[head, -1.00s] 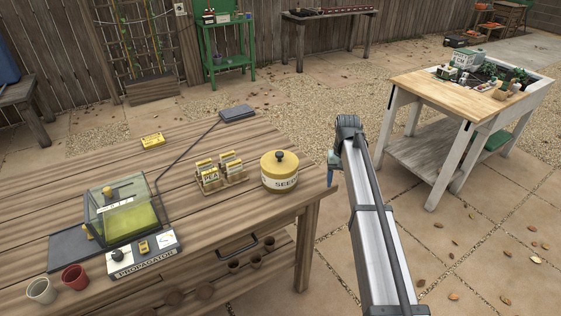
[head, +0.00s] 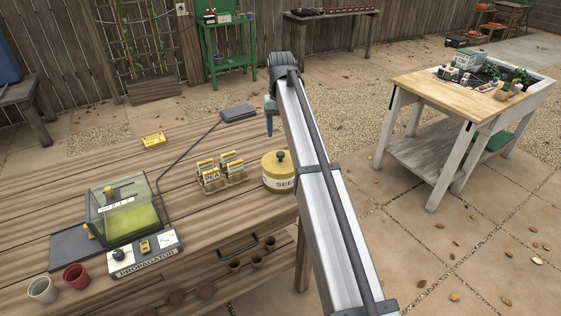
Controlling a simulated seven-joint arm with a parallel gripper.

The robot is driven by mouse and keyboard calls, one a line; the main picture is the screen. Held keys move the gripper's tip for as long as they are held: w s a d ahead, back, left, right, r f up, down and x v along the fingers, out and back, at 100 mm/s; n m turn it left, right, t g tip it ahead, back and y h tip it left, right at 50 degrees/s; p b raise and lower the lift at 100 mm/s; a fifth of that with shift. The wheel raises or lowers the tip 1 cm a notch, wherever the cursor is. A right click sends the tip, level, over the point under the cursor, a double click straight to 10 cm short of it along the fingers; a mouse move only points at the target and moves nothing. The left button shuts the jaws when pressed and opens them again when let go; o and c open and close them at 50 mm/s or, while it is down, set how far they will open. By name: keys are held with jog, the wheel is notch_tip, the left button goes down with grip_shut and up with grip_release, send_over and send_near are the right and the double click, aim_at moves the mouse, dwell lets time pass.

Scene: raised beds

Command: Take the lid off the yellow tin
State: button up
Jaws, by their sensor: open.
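The yellow tin (head: 275,184) marked "SEED" stands upright on the wooden table near its right end. Its yellow lid (head: 278,163) with a dark knob (head: 280,154) is on it. My arm passes in front of the tin's right side and hides part of it. My gripper (head: 269,126) hangs at the end of the arm, pointing down, above and behind the tin in the picture and apart from it. Its fingers are small here and nothing shows between them.
Seed packets (head: 220,172) in a rack stand just left of the tin. A propagator (head: 125,215) and two pots (head: 75,277) are at the table's left front. A grey slab (head: 238,112) with a cable and a yellow box (head: 153,140) lie farther back.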

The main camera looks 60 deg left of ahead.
aim_at(280, 153)
notch_tip(280, 153, down, 10)
jog(key=shift+s+d+f, duration=0.1)
dwell(0.5)
jog(key=shift+c, duration=0.2)
jog(key=c, duration=1.1)
